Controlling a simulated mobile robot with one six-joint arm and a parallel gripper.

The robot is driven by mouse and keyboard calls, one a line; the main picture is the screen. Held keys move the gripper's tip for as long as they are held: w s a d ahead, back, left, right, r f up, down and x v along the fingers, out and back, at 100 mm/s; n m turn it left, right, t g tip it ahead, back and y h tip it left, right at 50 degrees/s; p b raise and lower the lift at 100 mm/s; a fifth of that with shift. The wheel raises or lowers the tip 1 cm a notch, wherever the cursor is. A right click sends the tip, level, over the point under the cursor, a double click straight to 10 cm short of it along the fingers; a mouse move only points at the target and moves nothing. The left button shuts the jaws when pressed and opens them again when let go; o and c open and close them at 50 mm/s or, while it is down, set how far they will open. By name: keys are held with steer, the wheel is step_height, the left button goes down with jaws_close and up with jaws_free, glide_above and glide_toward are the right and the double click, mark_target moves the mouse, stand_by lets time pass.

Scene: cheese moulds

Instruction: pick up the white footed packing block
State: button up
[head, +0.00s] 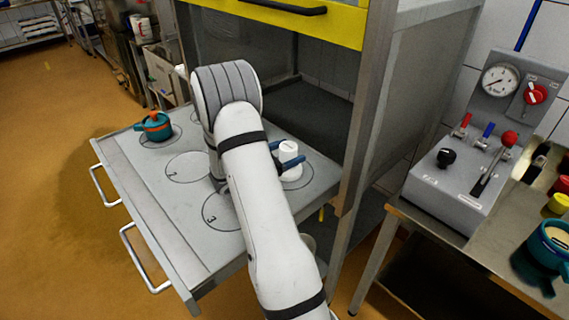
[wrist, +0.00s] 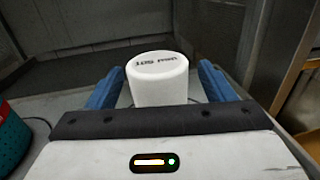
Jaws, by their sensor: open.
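The white footed packing block (head: 289,151) stands upright on the grey sliding table, on a marked circle at its right side. Its wider foot shows below in the head view. In the wrist view the block (wrist: 160,84) is centred, with dark lettering on its top. My gripper (head: 283,154) is open, with its blue fingers on either side of the block. In the wrist view the fingers of my gripper (wrist: 158,86) stand left and right of it, with a gap on each side. The block's lower part is hidden behind the gripper body there.
A teal pot with an orange top (head: 155,126) stands on the table's far left circle. Numbered circles (head: 188,167) beside my arm are empty. The press frame (head: 370,100) rises behind and right of the block. A control box (head: 465,165) stands on the right bench.

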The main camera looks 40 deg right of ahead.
steer(key=shift+c, duration=0.4)
steer(key=c, duration=1.2)
steer(key=shift+c, duration=0.2)
steer(key=shift+r, duration=0.1)
